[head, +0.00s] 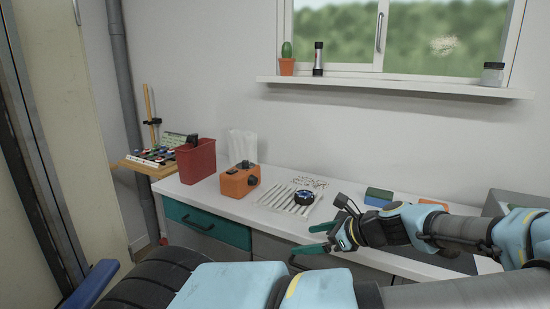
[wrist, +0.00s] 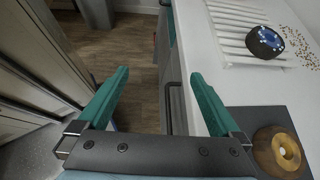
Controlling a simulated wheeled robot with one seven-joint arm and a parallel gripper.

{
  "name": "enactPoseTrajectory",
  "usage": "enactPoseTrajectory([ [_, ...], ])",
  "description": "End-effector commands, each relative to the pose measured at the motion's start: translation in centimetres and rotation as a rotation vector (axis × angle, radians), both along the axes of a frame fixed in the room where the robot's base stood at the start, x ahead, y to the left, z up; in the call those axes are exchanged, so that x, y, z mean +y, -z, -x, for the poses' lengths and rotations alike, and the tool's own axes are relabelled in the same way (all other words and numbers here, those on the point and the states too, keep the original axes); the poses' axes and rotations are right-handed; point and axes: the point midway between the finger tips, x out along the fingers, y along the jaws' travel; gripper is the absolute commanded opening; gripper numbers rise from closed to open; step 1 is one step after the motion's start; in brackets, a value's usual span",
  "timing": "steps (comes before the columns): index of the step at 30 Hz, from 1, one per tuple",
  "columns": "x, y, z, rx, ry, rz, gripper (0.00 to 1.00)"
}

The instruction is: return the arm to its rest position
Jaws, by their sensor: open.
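My gripper (head: 318,238) hangs in front of the white counter's front edge, at the right of the middle in the head view, pointing left. Its two green fingers are spread apart and nothing is between them. In the wrist view the open fingers (wrist: 160,85) have bare wooden floor and the drawer fronts behind them. My arm reaches in from the right side of the head view.
The counter (head: 235,206) holds an orange box (head: 240,180), a red container (head: 196,160) and a white slatted rack (head: 283,203) with a dark round piece (head: 304,198). A blue-and-green block (head: 378,197) lies behind my wrist. The floor (wrist: 145,60) by the drawers is clear.

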Motion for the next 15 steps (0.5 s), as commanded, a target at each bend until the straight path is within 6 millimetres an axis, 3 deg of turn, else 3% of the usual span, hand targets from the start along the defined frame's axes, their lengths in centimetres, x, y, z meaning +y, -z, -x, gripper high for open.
enactPoseTrajectory([
  [9,7.4,4.2,2.4,0.063,-0.419,0.245,1.00],
  [15,10.0,5.4,5.1,0.060,-0.755,0.455,1.00],
])
